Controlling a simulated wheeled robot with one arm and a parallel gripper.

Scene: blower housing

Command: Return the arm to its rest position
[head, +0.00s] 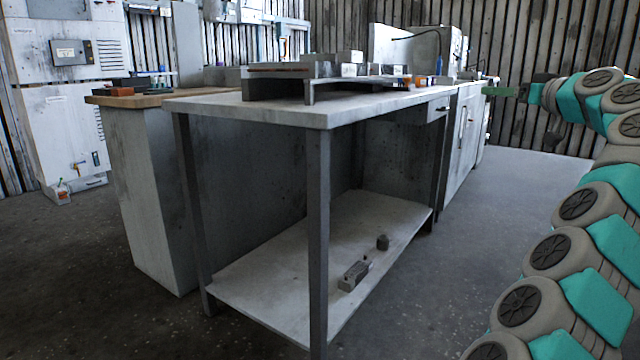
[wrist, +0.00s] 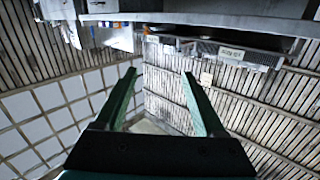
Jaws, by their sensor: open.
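My arm runs up the right side of the head view. My gripper (head: 492,91) shows there as green fingers pointing left, level with the workbench top and to the right of the bench. In the wrist view my gripper (wrist: 160,85) has its two green fingers spread apart with nothing between them. Behind the fingers the wrist view shows corrugated wall and a tiled surface, turned at an odd angle. Nothing touches the fingers in either view.
A metal workbench (head: 290,109) with a lower shelf (head: 270,270) stands in the middle, bearing metal parts (head: 310,72). A wood-topped cabinet (head: 150,190) stands left of it. A white machine cabinet (head: 60,100) is at far left. The floor (head: 530,175) right of the bench is clear.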

